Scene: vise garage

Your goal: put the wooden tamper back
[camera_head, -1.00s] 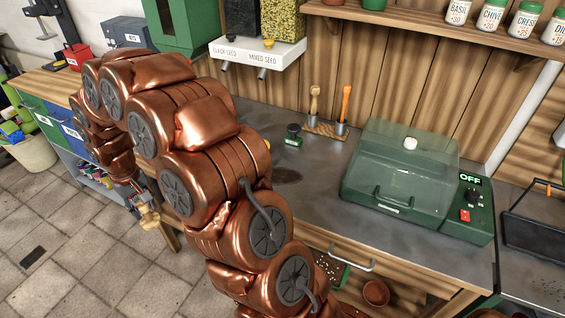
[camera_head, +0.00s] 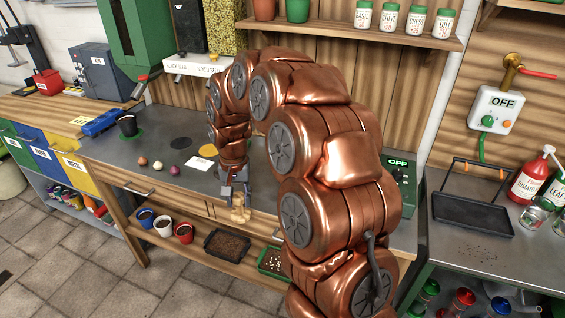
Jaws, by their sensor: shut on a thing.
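My gripper (camera_head: 236,187) is shut on a pale wooden piece, the tamper (camera_head: 240,214). The tamper hangs below the fingers, in front of the counter's front edge in the picture and above the lower shelf. Only its lower part shows clearly; the fingers cover the rest. The tool holder at the back of the counter is hidden behind my arm.
A dark tray (camera_head: 227,245) and several small pots (camera_head: 183,233) stand on the lower shelf. Bulbs (camera_head: 176,169) and a black pot (camera_head: 128,125) are on the counter (camera_head: 150,150). A green machine with an OFF display (camera_head: 398,163) is partly behind my arm.

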